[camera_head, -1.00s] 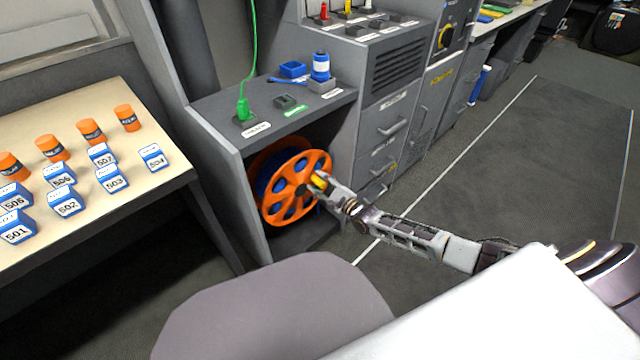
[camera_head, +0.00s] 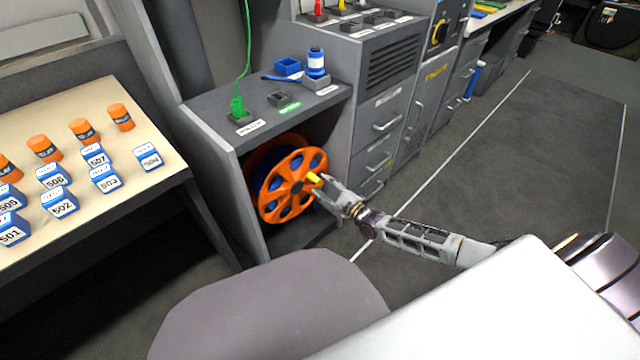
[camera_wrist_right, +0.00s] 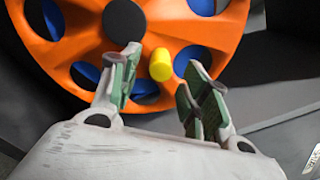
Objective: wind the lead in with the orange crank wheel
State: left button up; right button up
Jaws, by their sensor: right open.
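The orange crank wheel (camera_head: 296,175) stands upright in the open bay under the grey counter, with blue showing through its holes. Its yellow handle (camera_head: 314,178) sticks out on the right side of the hub. My right gripper (camera_head: 325,186) is open at the handle. In the right wrist view, the yellow handle (camera_wrist_right: 161,65) lies just beyond the gap between the open green-padded fingertips (camera_wrist_right: 162,72), and neither finger visibly touches it. A green lead (camera_head: 248,55) rises from a green plug (camera_head: 238,108) on the counter. My left gripper is out of view.
The bay's grey side panel (camera_head: 222,178) is left of the wheel, and a drawer cabinet (camera_head: 378,150) is to its right. A table (camera_head: 125,215) with orange cylinders and blue numbered blocks is at left. A grey seat-like shape (camera_head: 265,310) is in front. Floor at right is clear.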

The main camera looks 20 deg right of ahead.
jog(key=v, duration=0.7)
jog(key=shift+s+d, duration=0.15)
jog(key=shift+s, duration=0.2)
dwell(0.4)
